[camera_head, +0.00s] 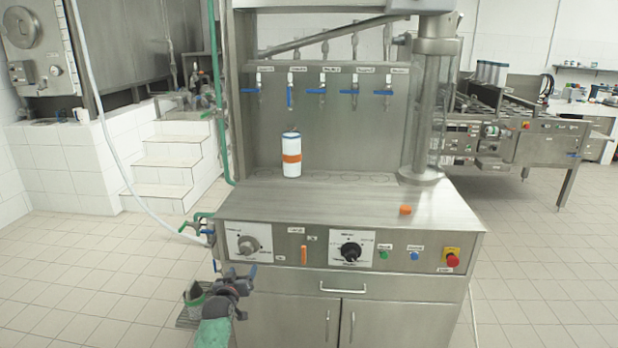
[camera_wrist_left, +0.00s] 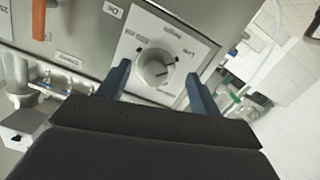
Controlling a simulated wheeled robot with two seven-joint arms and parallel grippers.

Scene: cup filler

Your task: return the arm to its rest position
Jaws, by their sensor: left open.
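My left gripper (camera_head: 245,274) is low at the left in the head view, in front of the left end of the steel machine (camera_head: 330,215). In the left wrist view its two dark blue fingers (camera_wrist_left: 157,92) are spread apart with nothing between them. Beyond the fingers is the left dial (camera_wrist_left: 155,67) on its white plate, which also shows in the head view (camera_head: 248,245). The fingers look apart from the dial, though the exact distance cannot be told. My right gripper is in neither view.
A white bottle with an orange band (camera_head: 291,157) stands on the worktop under a row of blue-handled valves (camera_head: 322,88). A small orange piece (camera_head: 405,210) lies near the worktop's right front. An orange switch (camera_head: 303,253) and a red button (camera_head: 452,260) are on the front panel. Tiled floor (camera_head: 90,270) is clear at left.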

